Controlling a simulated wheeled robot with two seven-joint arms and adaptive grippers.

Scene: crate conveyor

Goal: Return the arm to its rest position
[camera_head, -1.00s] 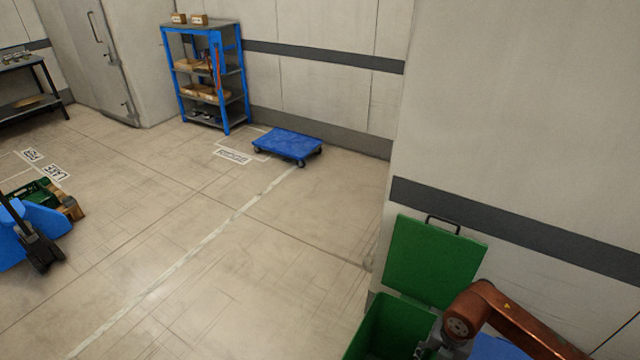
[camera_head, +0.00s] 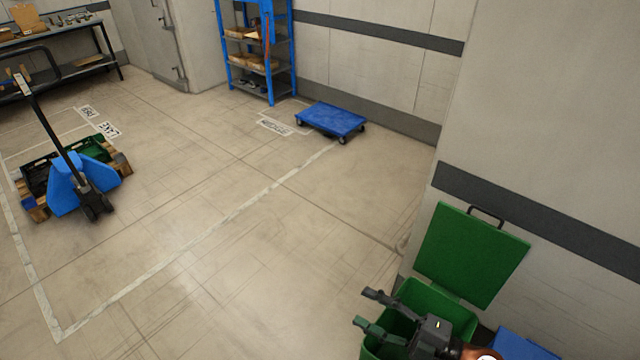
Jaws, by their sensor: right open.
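My right gripper (camera_head: 372,311) shows at the bottom right, dark grey, with its two fingers spread and pointing left. It is open with nothing between the fingers. It lies in front of and over the open green bin (camera_head: 427,291), and hides part of the bin's near side. A bit of my copper-coloured right arm shows at the bottom edge. My left gripper and left arm are not in view.
The bin's green lid (camera_head: 470,256) stands raised against the wall. A blue bin (camera_head: 524,345) is beside it. A blue dolly (camera_head: 331,119), blue shelf (camera_head: 271,85), workbench (camera_head: 72,66) and blue pallet jack (camera_head: 82,190) stand farther off. The middle floor is clear.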

